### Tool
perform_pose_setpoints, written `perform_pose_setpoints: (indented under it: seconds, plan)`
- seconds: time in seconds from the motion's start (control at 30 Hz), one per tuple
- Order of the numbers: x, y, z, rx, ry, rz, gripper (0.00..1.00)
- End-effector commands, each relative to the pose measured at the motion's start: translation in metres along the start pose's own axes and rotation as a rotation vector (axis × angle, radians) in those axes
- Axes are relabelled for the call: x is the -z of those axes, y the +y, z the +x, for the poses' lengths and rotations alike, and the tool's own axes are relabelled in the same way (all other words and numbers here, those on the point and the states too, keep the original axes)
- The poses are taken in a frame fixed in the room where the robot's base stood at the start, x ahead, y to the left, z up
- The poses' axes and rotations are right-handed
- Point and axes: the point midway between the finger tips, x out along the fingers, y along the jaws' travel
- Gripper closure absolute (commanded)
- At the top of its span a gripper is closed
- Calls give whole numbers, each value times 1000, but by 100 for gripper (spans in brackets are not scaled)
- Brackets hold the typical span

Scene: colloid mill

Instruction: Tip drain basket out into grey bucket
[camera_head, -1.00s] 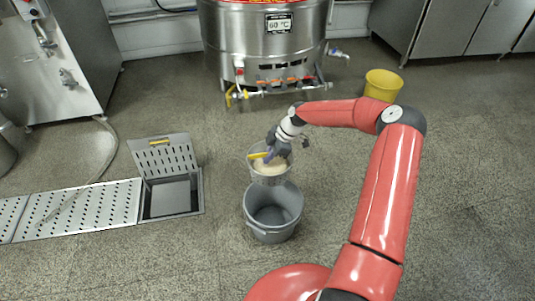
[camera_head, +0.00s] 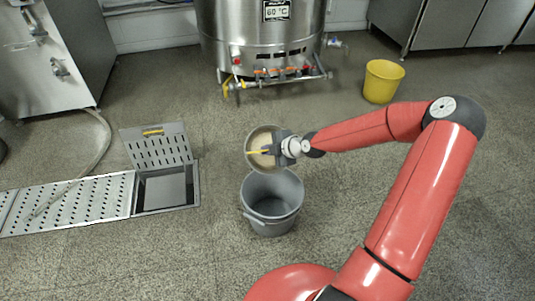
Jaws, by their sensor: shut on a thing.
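The drain basket (camera_head: 256,139) is a round metal basket with pale, beige contents and a yellow handle part. It is held above the back rim of the grey bucket (camera_head: 272,227) and is tilted, its opening facing toward the camera. My gripper (camera_head: 272,150) is shut on the basket's handle at its right side; the fingertips are partly hidden. The grey bucket stands upright on the floor below, and its visible inside looks empty. The pale contents still show inside the basket.
An open floor drain (camera_head: 167,190) with its perforated lid (camera_head: 157,147) raised lies to the left, beside perforated channel covers (camera_head: 75,202). A steel kettle (camera_head: 262,45) stands behind. A yellow bucket (camera_head: 383,81) stands back right. Floor around the grey bucket is clear.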

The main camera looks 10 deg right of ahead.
Motion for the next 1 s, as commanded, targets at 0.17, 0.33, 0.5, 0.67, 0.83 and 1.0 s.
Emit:
perform_pose_setpoints:
  seconds: [0.17,0.33,0.5,0.67,0.83,1.0]
  plan:
    - [-3,-13,4,-86,-1,-49,100]
    - [-3,-21,4,-169,-1,-95,100]
    - [-2,-29,3,-254,-2,-144,100]
    - [-2,-36,4,-318,-2,-184,100]
    - [-2,-42,3,-380,-2,-220,100]
    - [0,-45,0,-437,1,-250,100]
